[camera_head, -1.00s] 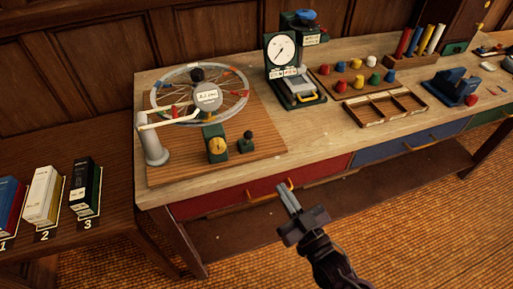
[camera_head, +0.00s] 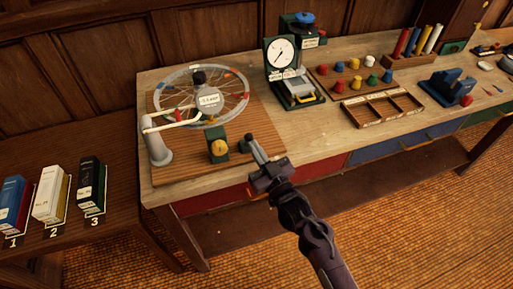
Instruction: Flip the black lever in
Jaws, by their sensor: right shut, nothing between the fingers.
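The black lever (camera_head: 248,136) stands on a small green base at the right front of the wooden board (camera_head: 190,168). Only its dark top and a bit of the base show, as my right gripper covers the rest. My right gripper (camera_head: 255,149) is shut and empty, with its fingertips right at the lever. I cannot tell whether they touch it. My left gripper is not in view.
Behind are a spoked wheel (camera_head: 236,104) with a round display (camera_head: 209,100) and a dial gauge (camera_head: 281,56). A divided wooden tray (camera_head: 382,107) lies to the right.

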